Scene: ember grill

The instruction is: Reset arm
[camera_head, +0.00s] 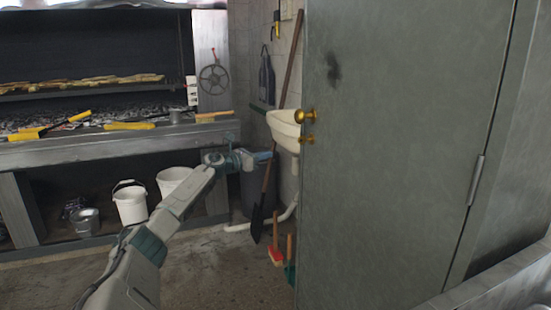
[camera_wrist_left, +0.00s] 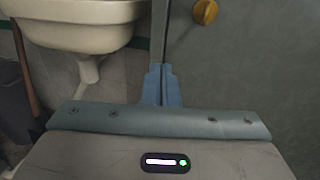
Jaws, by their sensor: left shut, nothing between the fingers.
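My left arm comes in from the bottom left in the head view, stretched forward. Its gripper (camera_head: 265,156) is shut and empty, in front of the sink area and left of the door edge. In the left wrist view the blue fingers (camera_wrist_left: 161,88) are together with nothing between them, and the door edge shows just beyond them. The large grey-green door (camera_head: 400,140) fills the right of the head view. Its brass knob (camera_head: 305,116) is right of and above the gripper, apart from it. The knob also shows in the wrist view (camera_wrist_left: 204,12). My right gripper is not in view.
A white sink (camera_head: 285,127) hangs on the wall behind the gripper. A shovel (camera_head: 257,222) and brushes (camera_head: 277,250) stand below it. The grill counter (camera_head: 90,148) with yellow-handled tools is at left, with white buckets (camera_head: 130,205) underneath. Open floor lies near the arm.

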